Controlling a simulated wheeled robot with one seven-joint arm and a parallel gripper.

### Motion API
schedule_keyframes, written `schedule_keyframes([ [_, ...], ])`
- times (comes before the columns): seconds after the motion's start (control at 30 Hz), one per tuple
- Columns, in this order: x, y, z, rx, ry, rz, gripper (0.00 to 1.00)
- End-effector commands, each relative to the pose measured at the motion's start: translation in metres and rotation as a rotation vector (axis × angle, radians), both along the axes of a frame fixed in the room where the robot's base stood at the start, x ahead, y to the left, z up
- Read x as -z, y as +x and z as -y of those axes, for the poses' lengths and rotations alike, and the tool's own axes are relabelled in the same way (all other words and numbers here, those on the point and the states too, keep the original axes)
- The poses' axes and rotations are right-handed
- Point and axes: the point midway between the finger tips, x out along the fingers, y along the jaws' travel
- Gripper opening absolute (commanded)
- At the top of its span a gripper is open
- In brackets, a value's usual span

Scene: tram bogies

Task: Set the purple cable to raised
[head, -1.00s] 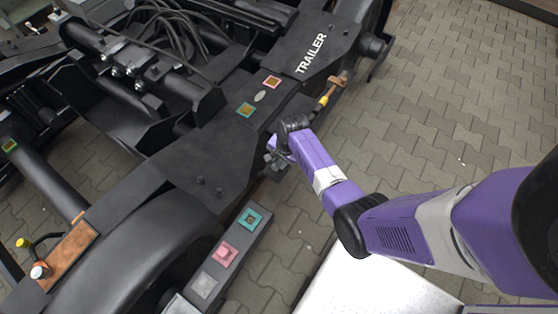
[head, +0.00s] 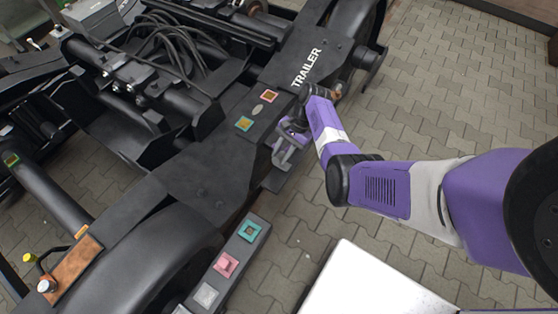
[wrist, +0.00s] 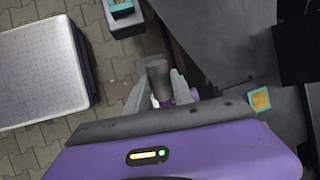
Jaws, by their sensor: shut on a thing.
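My gripper (head: 286,158) is at the near side edge of the black frame, below the two square coloured pads. In the wrist view its two grey fingers (wrist: 158,90) are closed on either side of a dark grey cylindrical piece (wrist: 157,74). A small purple part (wrist: 166,95) shows just below that piece, close to the fingers; I take the two as the purple cable. The rest of the cable, and whether it hangs or is raised, cannot be made out. In the head view my purple gripper body and fingers hide most of it.
The black frame marked TRAILER (head: 307,67) runs along the left of my arm. A grey box with teal (head: 250,230) and pink (head: 226,264) squares lies nearer. A white-topped block (head: 375,285) is at the bottom. Open paving (head: 450,110) lies to the right.

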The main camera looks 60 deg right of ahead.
Motion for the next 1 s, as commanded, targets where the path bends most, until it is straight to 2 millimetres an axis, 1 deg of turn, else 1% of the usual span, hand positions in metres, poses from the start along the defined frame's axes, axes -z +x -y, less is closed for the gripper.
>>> schedule_keyframes([
  [0.1, -0.0069, 0.0008, 0.0049, 0.0, 0.038, 0.0, 0.0],
  [0.23, -0.0106, 0.0, 0.007, 0.0, 0.06, -0.003, 0.0],
  [0.63, -0.0119, 0.0002, 0.008, 0.0, 0.065, -0.003, 0.0],
  [0.67, -0.0119, 0.0002, 0.008, 0.0, 0.065, -0.003, 0.32],
  [0.73, -0.0119, 0.0002, 0.008, 0.0, 0.065, -0.003, 0.46],
  [0.77, -0.0119, 0.0002, 0.008, 0.0, 0.065, -0.003, 0.5],
  [1.0, -0.012, 0.0003, 0.008, 0.0, 0.064, -0.003, 0.5],
])
